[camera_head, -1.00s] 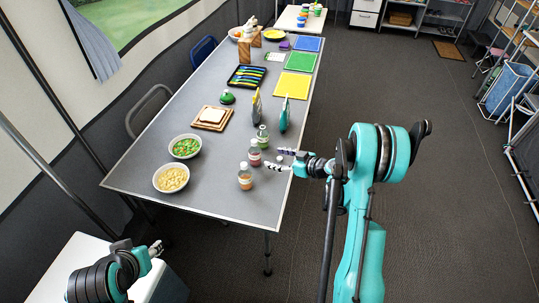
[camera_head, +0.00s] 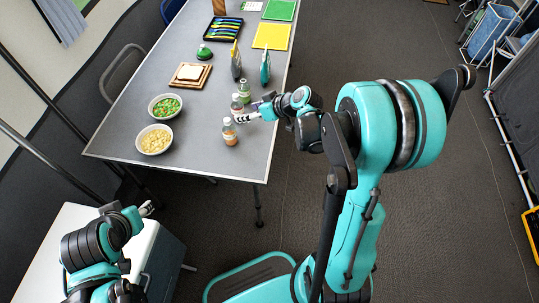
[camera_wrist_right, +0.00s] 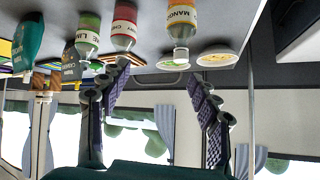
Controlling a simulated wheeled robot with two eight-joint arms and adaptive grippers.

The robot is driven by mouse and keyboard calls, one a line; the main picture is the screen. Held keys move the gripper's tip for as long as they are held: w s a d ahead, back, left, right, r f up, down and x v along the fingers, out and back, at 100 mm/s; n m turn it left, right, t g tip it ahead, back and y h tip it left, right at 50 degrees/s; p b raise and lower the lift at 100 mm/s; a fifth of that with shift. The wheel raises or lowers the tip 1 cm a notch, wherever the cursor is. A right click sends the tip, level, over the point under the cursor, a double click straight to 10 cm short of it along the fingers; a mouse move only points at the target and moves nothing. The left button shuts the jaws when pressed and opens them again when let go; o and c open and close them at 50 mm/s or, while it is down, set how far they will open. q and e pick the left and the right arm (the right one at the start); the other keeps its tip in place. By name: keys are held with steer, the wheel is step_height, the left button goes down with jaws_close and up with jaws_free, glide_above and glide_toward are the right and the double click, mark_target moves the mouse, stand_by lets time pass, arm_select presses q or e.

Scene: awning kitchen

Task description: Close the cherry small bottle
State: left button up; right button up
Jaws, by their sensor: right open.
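The cherry small bottle (camera_head: 237,104) has a red label and stands upright near the table's right edge, between the lime and mango bottles. It shows upside down in the right wrist view (camera_wrist_right: 123,28), its top partly behind a fingertip; I cannot tell whether it has a lid. My right gripper (camera_head: 252,108) is open and empty to the right of the bottle, fingers toward it. In the right wrist view, the fingers (camera_wrist_right: 158,68) are spread wide, one overlapping the cherry bottle's top; contact is unclear. My left gripper (camera_head: 147,208) is over the white cabinet, its finger state unclear.
The green lime bottle (camera_head: 244,90) stands close behind the cherry bottle and the orange mango bottle (camera_head: 230,133) in front. Two bowls (camera_head: 155,151) (camera_head: 165,117) stand to the left on the table (camera_head: 195,160). Two pouches (camera_head: 265,67) (camera_head: 236,60) stand behind.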

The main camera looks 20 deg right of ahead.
steer(key=s+a+r+m+h, duration=0.1)
steer(key=s+r+m+h, duration=0.1)
steer(key=s, duration=0.9)
steer(key=s+a+r+m+g+h, duration=0.1)
steer(key=s+a+r+m+h, duration=0.1)
steer(key=s, duration=0.9)
steer(key=shift+s+r+g+h, duration=0.3)
steer(key=shift+r+h, duration=0.5)
steer(key=shift+r, duration=0.1)
